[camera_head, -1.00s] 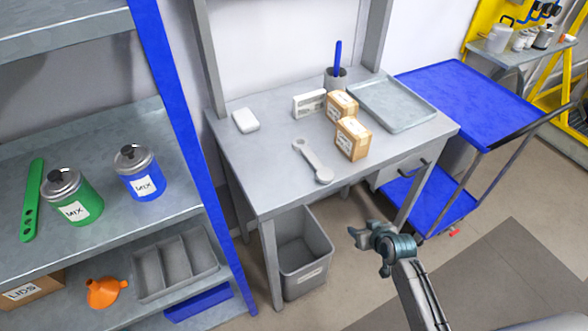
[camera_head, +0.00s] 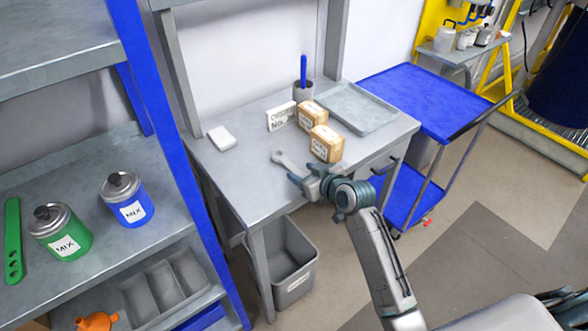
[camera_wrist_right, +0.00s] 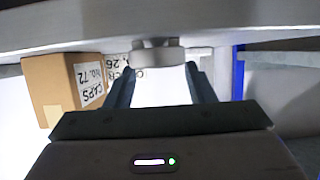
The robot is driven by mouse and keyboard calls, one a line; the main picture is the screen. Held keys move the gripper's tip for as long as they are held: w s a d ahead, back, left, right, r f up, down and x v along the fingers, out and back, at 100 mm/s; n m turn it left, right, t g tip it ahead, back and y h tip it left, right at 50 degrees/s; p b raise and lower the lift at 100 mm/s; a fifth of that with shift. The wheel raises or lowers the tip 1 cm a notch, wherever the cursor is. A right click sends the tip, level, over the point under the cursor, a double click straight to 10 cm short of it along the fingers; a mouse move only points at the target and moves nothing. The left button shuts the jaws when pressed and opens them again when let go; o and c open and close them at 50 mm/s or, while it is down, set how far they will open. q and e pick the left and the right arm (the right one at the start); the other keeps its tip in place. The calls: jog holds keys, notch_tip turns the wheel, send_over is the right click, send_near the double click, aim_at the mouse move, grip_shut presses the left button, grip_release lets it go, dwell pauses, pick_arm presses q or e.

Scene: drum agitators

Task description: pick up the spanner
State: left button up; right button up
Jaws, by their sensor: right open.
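The grey spanner (camera_head: 284,160) lies on the metal workbench (camera_head: 235,180), near its front edge. In the head view its near end is hidden behind my right gripper (camera_head: 304,177). In the right wrist view the end of the spanner (camera_wrist_right: 158,53) shows just beyond and between the two fingertips of the right gripper (camera_wrist_right: 160,72). The fingers are apart, with no visible grip on the spanner. My left gripper is not in view.
Two cardboard boxes, one in front (camera_head: 326,143) and one behind (camera_head: 312,115), stand right of the spanner. A grey tray (camera_head: 357,108) lies at the back right. A white block (camera_head: 222,138) sits at the left. A grey bin (camera_head: 291,272) stands below.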

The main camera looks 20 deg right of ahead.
aim_at(291, 165)
jog(key=x, duration=0.1)
jog(key=p+x, duration=0.1)
jog(key=x, duration=0.1)
jog(key=shift+w+a+r, duration=0.1)
jog(key=shift+w+a, duration=0.05)
jog(key=shift+w, duration=0.2)
jog(key=shift+w+a+f+p, duration=0.15)
jog(key=shift+w+f+p, duration=0.15)
jog(key=shift+w, duration=0.15)
grip_shut()
jog(key=shift+r, duration=0.1)
jog(key=shift+r+b, duration=0.3)
jog(key=shift+r, duration=0.1)
notch_tip(291, 165, up, 2)
jog(key=shift+r+b, duration=0.15)
jog(key=shift+b, duration=0.4)
jog(key=s+r+b, duration=0.1)
jog(key=s+b, duration=0.2)
jog(key=s, duration=1.3)
jog(key=shift+r+b, duration=0.3)
jog(key=shift+r, duration=0.1)
